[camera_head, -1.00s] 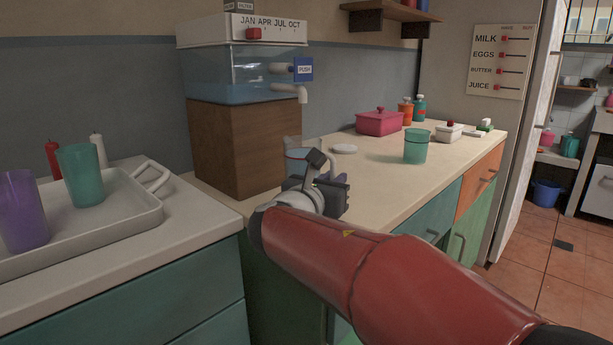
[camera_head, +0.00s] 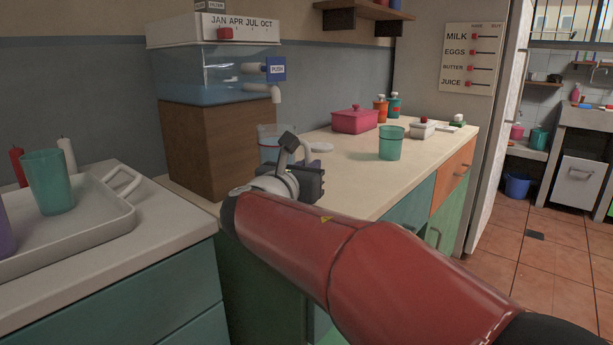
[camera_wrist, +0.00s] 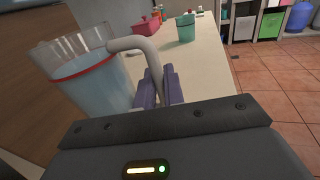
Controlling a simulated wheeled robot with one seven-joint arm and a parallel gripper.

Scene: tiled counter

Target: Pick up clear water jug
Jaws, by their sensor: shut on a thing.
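The clear water jug (camera_head: 268,149) shows behind my wrist in the head view, beside the wooden block. In the wrist view the jug (camera_wrist: 95,85) is at the left, tilted in the picture, with a red line around its wall and a pale blue lower part. Its grey curved handle (camera_wrist: 135,44) reaches over to my gripper (camera_wrist: 160,83). The purple-grey fingers are shut on the handle. My gripper (camera_head: 308,166) is mostly hidden by my wrist in the head view. I cannot tell whether the jug's base touches the counter.
A water tank (camera_head: 215,75) with a spout stands on a wooden block (camera_head: 215,145) at the left. A teal cup (camera_head: 391,143), a pink pot (camera_head: 354,120) and a white lid (camera_head: 320,147) are on the counter (camera_head: 360,185). A tray (camera_head: 105,220) holds cups at the left.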

